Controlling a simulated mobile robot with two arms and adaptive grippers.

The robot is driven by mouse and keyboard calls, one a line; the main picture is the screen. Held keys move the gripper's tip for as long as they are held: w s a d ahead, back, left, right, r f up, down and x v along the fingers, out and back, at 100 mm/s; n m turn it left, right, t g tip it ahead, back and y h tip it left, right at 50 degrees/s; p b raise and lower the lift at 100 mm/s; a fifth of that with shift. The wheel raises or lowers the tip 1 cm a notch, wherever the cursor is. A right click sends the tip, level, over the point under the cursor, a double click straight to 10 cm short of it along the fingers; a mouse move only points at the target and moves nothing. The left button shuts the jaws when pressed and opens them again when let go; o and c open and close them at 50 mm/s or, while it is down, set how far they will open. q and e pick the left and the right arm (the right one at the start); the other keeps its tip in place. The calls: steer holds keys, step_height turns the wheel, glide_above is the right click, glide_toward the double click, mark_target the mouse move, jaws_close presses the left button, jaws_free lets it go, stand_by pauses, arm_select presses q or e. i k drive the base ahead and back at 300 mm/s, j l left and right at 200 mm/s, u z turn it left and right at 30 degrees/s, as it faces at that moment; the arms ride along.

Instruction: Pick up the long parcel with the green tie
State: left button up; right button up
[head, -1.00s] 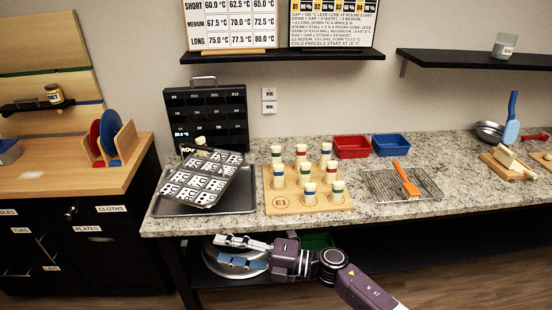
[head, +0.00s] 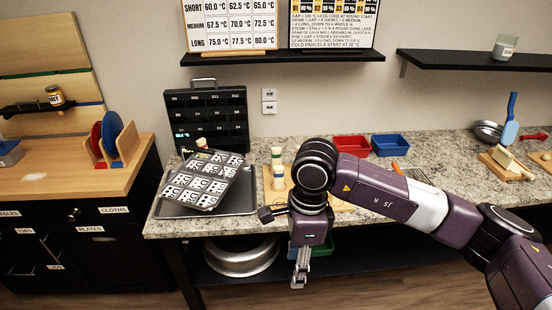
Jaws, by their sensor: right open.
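White upright parcels with coloured ties stand on the wooden board (head: 268,200) on the counter. Most of the board and its parcels are hidden behind my right arm. Two parcels show at its left side: a back one that seems to have a green tie (head: 277,155) and a front one with a blue tie (head: 278,179). I cannot tell from here which parcel is the long one. My right gripper (head: 301,272) is open and empty, pointing down in front of the counter, below its edge and apart from the parcels. My left gripper is not in view.
A dark tray (head: 240,207) with a tilted patterned panel (head: 203,178) lies left of the board. Red (head: 351,143) and blue (head: 390,145) bins stand behind. A metal pot (head: 241,262) and a green bin (head: 323,247) are below the counter.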

mark_target(276, 152)
steer(key=i, duration=1.9)
